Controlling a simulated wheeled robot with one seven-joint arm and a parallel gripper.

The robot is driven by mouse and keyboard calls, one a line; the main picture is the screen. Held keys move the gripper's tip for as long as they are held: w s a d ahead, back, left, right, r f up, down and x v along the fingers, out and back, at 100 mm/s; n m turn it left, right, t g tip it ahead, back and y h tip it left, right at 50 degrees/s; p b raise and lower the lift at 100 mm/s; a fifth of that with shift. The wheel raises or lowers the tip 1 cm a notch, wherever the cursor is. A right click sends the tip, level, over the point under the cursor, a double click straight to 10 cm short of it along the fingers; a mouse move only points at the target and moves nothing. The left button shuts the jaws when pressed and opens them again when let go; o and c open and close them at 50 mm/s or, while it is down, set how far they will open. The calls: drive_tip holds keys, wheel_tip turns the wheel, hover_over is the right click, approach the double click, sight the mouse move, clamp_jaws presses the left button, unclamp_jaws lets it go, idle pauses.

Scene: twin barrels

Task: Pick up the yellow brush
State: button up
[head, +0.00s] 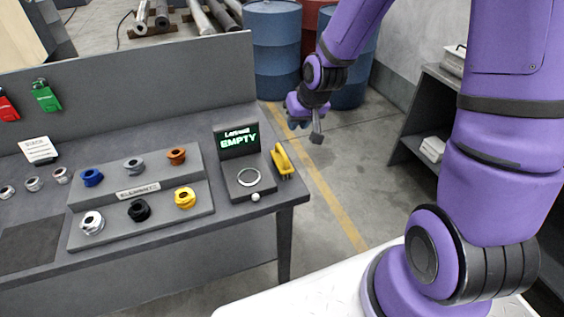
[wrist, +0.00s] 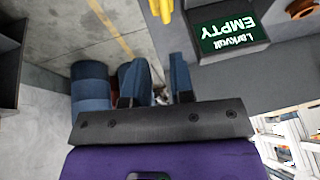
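The yellow brush (head: 283,160) lies at the right end of the grey workbench, beside the stand with the "EMPTY" screen. In the wrist view only part of the brush (wrist: 162,9) shows, cut off by the top edge. My gripper (head: 303,127) hangs in the air beyond the bench's right end, apart from the brush. In the wrist view my gripper (wrist: 158,80) has its two fingers spread with a gap between them, and it holds nothing that I can see.
The "EMPTY" screen (head: 237,140) stands just left of the brush. Several coloured rings sit on a stepped rack (head: 140,190) farther left. Blue barrels (head: 273,50) stand behind, and a grey shelf (head: 425,120) stands right. Open floor lies between bench and shelf.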

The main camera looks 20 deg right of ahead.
approach(283, 151)
drive_tip(key=w+f, duration=0.1)
drive_tip(key=shift+y, duration=0.3)
drive_tip(key=shift+x, duration=2.3)
drive_tip(key=x, duration=0.3)
drive_tip(key=shift+s+f, duration=0.15)
drive_tip(key=shift+f, duration=0.25)
drive_tip(key=shift+x, duration=0.75)
clamp_jaws()
